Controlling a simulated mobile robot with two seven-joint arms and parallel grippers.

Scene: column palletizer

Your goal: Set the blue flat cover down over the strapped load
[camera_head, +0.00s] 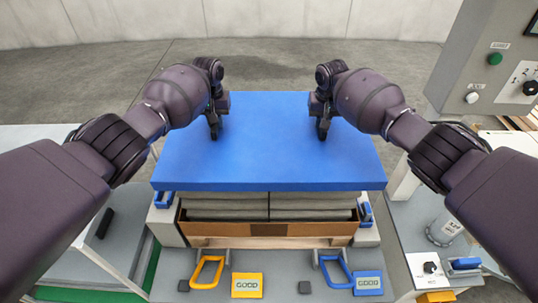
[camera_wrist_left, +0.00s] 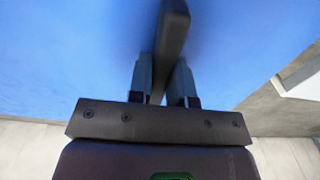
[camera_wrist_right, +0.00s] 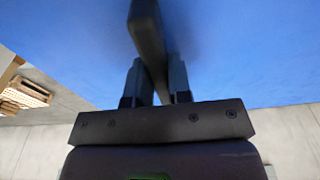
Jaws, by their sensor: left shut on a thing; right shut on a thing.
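The blue flat cover (camera_head: 268,160) lies level across the middle of the head view, over the strapped load (camera_head: 235,208). The load shows as grey layers under the cover's front edge; its top is hidden, and I cannot tell whether the cover touches it. My left gripper (camera_head: 214,132) is shut on a dark bar-like handle (camera_wrist_left: 172,35) on the cover's left part. My right gripper (camera_head: 322,132) is shut on a matching dark handle (camera_wrist_right: 147,35) on the right part. In both wrist views the fingers stand on either side of the handle.
A brown tray-like edge (camera_head: 268,229) runs around the load's base. In front stand a yellow handle (camera_head: 207,271) and a blue handle (camera_head: 336,271) beside labelled plates. A grey control cabinet (camera_head: 480,60) stands at the right. Floor behind the cover is clear.

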